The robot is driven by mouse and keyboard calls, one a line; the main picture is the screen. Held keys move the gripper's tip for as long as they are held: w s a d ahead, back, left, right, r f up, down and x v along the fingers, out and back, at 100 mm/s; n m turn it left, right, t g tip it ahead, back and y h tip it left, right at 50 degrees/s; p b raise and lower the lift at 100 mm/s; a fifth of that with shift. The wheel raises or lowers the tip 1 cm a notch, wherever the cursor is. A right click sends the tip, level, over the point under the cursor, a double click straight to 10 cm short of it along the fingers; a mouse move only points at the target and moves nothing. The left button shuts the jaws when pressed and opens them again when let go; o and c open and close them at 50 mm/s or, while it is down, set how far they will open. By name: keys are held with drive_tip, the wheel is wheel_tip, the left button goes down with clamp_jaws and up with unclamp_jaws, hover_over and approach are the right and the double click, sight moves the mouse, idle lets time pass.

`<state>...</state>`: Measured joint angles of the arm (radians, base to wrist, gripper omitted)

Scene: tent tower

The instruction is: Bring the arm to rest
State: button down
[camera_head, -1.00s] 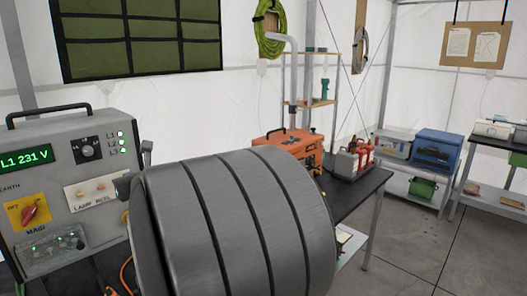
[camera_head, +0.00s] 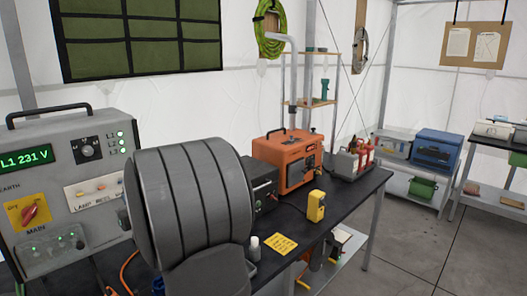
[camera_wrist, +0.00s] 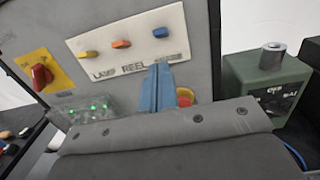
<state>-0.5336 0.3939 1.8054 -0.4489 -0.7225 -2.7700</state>
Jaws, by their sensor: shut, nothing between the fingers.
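My gripper (camera_wrist: 165,88) shows in the wrist view as two blue fingers pressed together with nothing between them. The fingers are in front of the grey control panel (camera_wrist: 205,75), just below its LAMP REEL plate (camera_wrist: 125,42). A round red and yellow part (camera_wrist: 186,96) is partly hidden behind them. I cannot tell whether the fingertips touch the panel. In the head view my large grey arm link fills the lower middle and hides the gripper. The panel (camera_head: 60,165) there reads L1 231 V, with a red MAIN switch (camera_head: 30,213) on a yellow plate.
A dark green box (camera_wrist: 262,85) stands right of the panel. On the black bench (camera_head: 345,195) are an orange machine (camera_head: 285,160), a yellow device (camera_head: 316,206) and a yellow card (camera_head: 281,244). Shelves with a blue box (camera_head: 437,148) stand farther back. Open floor (camera_head: 420,255) lies at right.

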drive_tip(key=s+d+f+m+t+y, duration=0.1)
drive_tip(key=s+d+f+m, duration=0.2)
drive_tip(key=m, duration=0.9)
drive_tip(key=s+d+f+m+t+y, duration=0.1)
drive_tip(key=s+d+f+m, duration=0.1)
drive_tip(key=m, duration=1)
drive_tip(key=v, duration=0.2)
drive_tip(key=shift+d, duration=0.4)
drive_tip(key=shift+s+f, duration=0.1)
idle(0.4)
